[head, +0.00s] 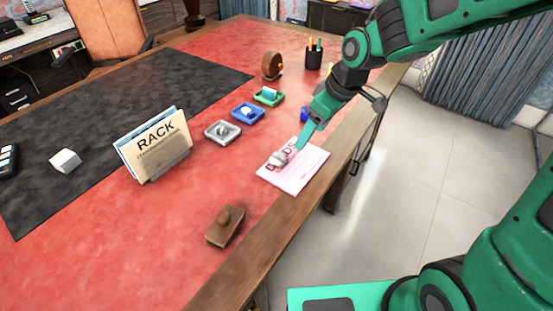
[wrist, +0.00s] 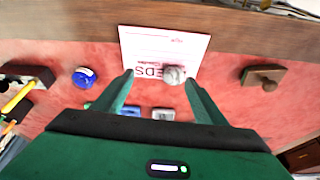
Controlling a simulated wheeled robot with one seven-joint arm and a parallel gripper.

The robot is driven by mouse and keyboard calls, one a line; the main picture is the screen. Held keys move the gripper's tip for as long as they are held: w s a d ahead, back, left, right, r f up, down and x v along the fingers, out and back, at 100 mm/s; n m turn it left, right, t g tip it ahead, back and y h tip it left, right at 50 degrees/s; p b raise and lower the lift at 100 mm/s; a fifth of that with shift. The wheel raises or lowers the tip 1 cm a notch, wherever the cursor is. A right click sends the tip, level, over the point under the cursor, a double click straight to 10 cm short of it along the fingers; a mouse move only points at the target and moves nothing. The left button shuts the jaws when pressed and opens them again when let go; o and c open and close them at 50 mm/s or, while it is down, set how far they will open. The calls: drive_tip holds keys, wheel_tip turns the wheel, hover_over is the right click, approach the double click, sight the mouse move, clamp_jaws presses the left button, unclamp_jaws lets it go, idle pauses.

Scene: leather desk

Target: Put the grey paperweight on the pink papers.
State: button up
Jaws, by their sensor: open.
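The grey paperweight (head: 278,158), a small rounded lump, sits at the left edge of the pink papers (head: 296,180). In the wrist view the paperweight (wrist: 174,75) rests over the edge of the papers (wrist: 165,45), covering part of the printed heading. My gripper (head: 291,150) is low over the papers, close to the paperweight. In the wrist view my gripper (wrist: 160,85) is open, with the paperweight between the fingertips, nearer the right finger. I see no clear contact with either finger.
A blue paperweight (wrist: 84,76) and a wooden blotter (head: 225,226) lie on either side of the papers. Grey (head: 209,134), blue (head: 236,113) and green (head: 258,99) trays stand behind. A card rack (head: 155,145) stands left. The wooden desk edge (head: 265,250) is close; red leather in front is mostly clear.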

drive_tip(key=n, duration=0.1)
approach(279, 155)
drive_tip(key=f, duration=0.1)
drive_tip(key=w+f, duration=0.1)
drive_tip(key=f, duration=0.1)
drive_tip(key=shift+w+a+f+y, duration=0.1)
drive_tip(key=shift+f+y, duration=0.15)
drive_tip(key=shift+y, duration=0.05)
drive_tip(key=shift+x, duration=3.05)
drive_tip(key=shift+a, duration=0.15)
drive_tip(key=c, duration=1.3)
drive_tip(key=shift+r, duration=0.1)
